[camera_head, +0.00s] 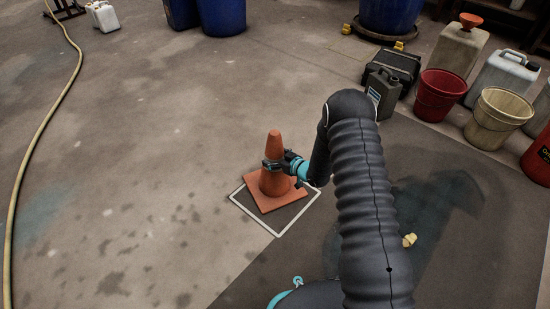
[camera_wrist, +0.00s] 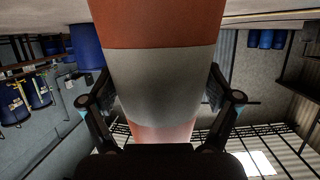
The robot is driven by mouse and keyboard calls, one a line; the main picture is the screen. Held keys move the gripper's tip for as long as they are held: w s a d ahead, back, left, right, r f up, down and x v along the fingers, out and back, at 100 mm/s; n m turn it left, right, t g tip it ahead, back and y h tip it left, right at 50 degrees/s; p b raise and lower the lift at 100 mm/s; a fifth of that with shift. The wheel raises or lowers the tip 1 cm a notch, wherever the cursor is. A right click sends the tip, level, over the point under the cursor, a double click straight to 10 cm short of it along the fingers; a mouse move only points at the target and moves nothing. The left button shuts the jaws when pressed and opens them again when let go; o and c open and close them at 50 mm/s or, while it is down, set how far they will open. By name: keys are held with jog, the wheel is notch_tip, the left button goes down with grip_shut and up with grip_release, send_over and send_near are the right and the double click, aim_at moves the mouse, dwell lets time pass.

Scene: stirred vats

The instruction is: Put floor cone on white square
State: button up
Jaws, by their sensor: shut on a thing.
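The orange floor cone (camera_head: 275,151) stands upright in the head view, its square base (camera_head: 268,203) over the far left part of the white square (camera_head: 285,230). The square is a white outline on the floor; its near and right edges show clear of the base. I cannot tell whether the base touches the floor. My gripper (camera_head: 274,165) is shut around the cone's upper middle from the right. In the wrist view the cone's orange and pale band (camera_wrist: 160,85) fills the space between my two fingers (camera_wrist: 162,105).
A dark mat (camera_head: 400,250) lies to the right. A red bucket (camera_head: 436,98), a cream bucket (camera_head: 496,116), a grey jerrycan (camera_head: 383,88) and other containers stand at the upper right. A yellow hose (camera_head: 48,120) runs along the left. The floor left of the cone is clear.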

jog(key=shift+f, duration=0.1)
jog(key=o, duration=1.6)
jog(key=shift+c, duration=0.2)
